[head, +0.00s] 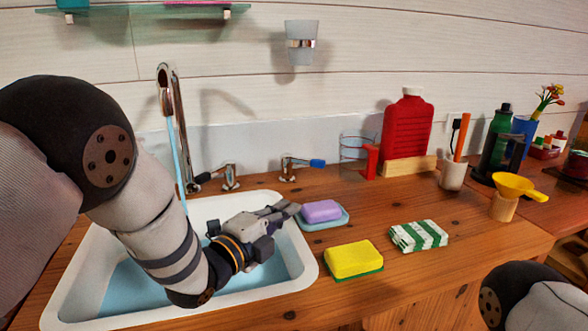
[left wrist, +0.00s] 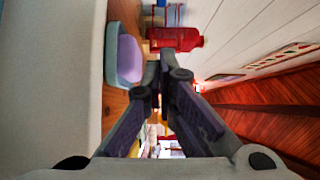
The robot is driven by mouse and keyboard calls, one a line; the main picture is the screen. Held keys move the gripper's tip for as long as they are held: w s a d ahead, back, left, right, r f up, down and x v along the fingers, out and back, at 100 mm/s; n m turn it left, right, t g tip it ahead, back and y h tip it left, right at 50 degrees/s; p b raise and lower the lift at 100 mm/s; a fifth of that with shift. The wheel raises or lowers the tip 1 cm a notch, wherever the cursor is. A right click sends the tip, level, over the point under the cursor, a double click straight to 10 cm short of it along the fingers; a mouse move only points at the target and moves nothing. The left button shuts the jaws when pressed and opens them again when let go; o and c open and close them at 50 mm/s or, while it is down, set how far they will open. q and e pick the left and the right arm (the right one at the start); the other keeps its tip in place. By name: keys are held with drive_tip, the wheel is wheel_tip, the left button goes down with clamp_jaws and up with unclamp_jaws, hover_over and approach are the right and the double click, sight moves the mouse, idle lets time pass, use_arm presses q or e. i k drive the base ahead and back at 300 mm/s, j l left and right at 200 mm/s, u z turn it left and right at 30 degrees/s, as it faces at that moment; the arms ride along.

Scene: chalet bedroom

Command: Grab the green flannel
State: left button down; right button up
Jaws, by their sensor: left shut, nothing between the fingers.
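A folded cloth with green and white stripes (head: 419,235), the only flannel-like thing I see, lies on the wooden counter right of the sink. My left gripper (head: 289,208) is above the right side of the sink. It points right, with its tips close to the purple soap (head: 321,211), and is apart from the cloth. In the left wrist view its fingers (left wrist: 167,58) come together at the tips with nothing between them. I cannot make out the cloth for certain there. My right gripper is out of view; only part of my right arm shows at lower right.
A yellow and green sponge (head: 353,260) lies between the sink (head: 300,285) and the cloth. The soap sits on a blue dish (head: 343,222). A red bottle (head: 408,130) stands behind, a yellow funnel (head: 513,185) to the right. The tap (head: 170,100) rises behind my left arm.

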sight(416, 236)
drive_tip(key=k, duration=1.25)
